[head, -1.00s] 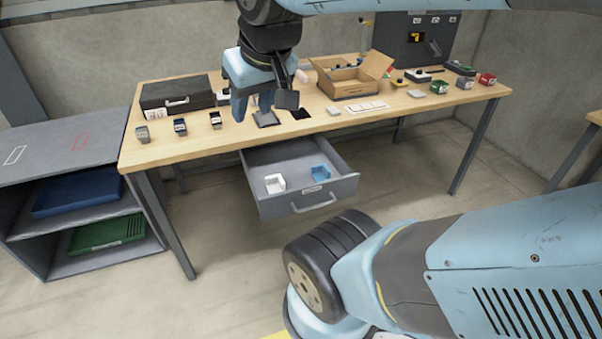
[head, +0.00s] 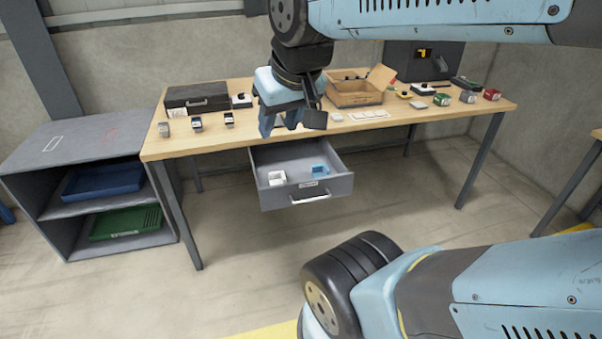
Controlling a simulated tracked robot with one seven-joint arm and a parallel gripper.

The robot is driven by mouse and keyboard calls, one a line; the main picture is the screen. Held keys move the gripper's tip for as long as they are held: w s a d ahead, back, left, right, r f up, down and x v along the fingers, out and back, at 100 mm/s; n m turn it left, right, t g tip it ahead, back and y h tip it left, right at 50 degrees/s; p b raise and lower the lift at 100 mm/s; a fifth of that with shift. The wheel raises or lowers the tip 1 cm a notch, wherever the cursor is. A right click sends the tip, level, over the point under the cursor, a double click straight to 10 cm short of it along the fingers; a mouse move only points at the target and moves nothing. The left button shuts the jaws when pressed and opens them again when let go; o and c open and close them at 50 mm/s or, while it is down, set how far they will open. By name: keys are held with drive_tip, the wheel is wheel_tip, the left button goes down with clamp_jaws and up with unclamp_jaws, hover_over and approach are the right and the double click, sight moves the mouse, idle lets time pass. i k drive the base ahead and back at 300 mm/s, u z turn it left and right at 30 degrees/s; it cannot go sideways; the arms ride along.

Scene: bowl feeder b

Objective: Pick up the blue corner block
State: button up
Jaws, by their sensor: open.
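The blue corner block (head: 320,170) lies in the right part of an open grey drawer (head: 333,187) under the table. A white corner block (head: 277,178) lies in the same drawer, to its left. My gripper (head: 287,127) points down above the table's front edge, higher than the drawer and a little left of the blue block in the picture. Its jaws are open and I see nothing between them. The blue block is in plain view and apart from my gripper.
The wooden table (head: 180,147) bears a black case (head: 197,98), an open cardboard box (head: 352,98) and several small blocks. A grey shelf (head: 55,205) with a blue tray (head: 103,181) and a green tray (head: 125,222) stands at the left. Floor before the drawer is free.

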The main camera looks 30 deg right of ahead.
sight(321, 171)
drive_tip(key=z, duration=0.2)
drive_tip(key=i, duration=0.9)
drive_tip(key=u, duration=0.1)
